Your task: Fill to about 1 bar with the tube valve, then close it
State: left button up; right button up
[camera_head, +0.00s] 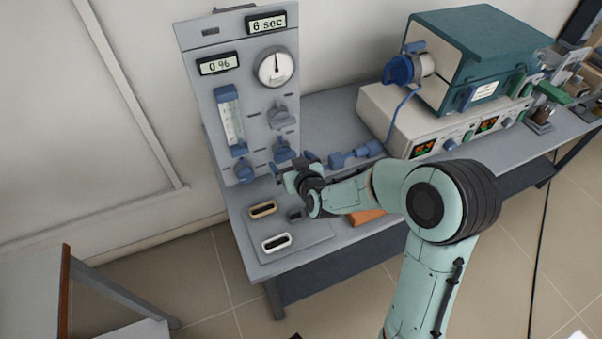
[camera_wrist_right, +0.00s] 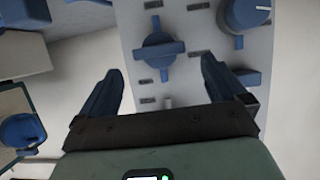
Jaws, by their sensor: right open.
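A grey upright panel (camera_head: 255,100) carries a round dial gauge (camera_head: 275,67) whose needle points about straight up; its scale is too small to read. Below the gauge are a grey-blue valve handle (camera_head: 281,116) and a blue valve handle (camera_head: 284,151). A blue knob (camera_head: 243,170) sits under a clear flow tube (camera_head: 231,120). My right gripper (camera_head: 288,177) is low in front of the panel. In the right wrist view its open fingers (camera_wrist_right: 160,66) are empty, with a blue cross-shaped handle (camera_wrist_right: 158,50) ahead between them, apparently untouched. My left gripper is not in view.
Displays read "0 %" (camera_head: 218,64) and "6 sec" (camera_head: 267,24). Two rocker switches, tan-framed (camera_head: 262,210) and white-framed (camera_head: 276,242), are on the base plate. A blue fitting (camera_head: 355,155) lies right of the gripper. A teal-topped furnace (camera_head: 475,55) stands further right.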

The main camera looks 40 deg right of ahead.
jog(key=v, duration=0.9)
dwell(0.5)
